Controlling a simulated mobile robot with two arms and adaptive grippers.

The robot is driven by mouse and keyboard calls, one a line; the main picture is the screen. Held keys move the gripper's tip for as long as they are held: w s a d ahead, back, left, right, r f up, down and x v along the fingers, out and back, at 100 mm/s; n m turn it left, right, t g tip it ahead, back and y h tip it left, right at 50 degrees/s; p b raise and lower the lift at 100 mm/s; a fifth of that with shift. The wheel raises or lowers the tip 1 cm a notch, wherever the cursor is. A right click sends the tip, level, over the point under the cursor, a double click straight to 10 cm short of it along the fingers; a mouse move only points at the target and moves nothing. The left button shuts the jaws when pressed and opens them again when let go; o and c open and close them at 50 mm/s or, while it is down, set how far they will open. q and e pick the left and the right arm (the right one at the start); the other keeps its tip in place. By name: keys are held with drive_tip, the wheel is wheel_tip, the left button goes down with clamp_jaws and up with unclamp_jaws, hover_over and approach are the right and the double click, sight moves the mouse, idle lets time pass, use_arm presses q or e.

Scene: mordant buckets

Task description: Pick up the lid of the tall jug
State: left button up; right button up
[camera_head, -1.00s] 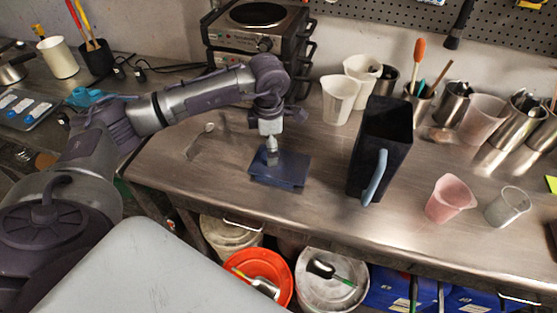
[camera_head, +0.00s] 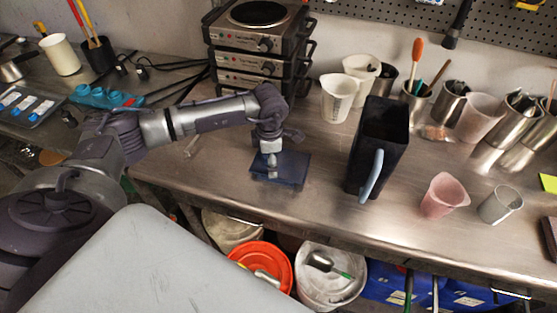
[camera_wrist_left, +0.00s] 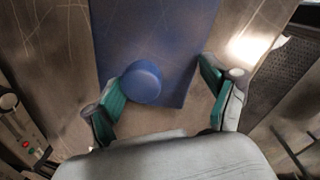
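The lid (camera_head: 293,172) is a flat dark blue plate lying on the steel bench, left of the tall jug. In the left wrist view the lid (camera_wrist_left: 150,35) shows a round blue knob (camera_wrist_left: 141,82). My left gripper (camera_head: 272,162) is over the lid, pointing down. In the wrist view its teal-padded fingers (camera_wrist_left: 163,85) are spread, with the knob between them. The left finger is close beside the knob; a clear gap separates the right one. The tall jug (camera_head: 378,150) is black, open-topped and upright, with a grey-blue handle. My right gripper is out of view.
White jugs (camera_head: 338,97) stand behind the tall jug. A pink beaker (camera_head: 443,195) and a clear cup (camera_head: 500,205) stand to its right. Stacked hotplates (camera_head: 258,50) are at the back. Buckets (camera_head: 262,262) sit below the bench. Bench in front of the jug is clear.

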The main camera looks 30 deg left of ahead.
use_arm(q)
drive_tip(key=shift+s+f, duration=0.1)
drive_tip(key=shift+s, duration=0.05)
drive_tip(key=c, duration=1.3)
drive_tip(key=shift+o, duration=0.2)
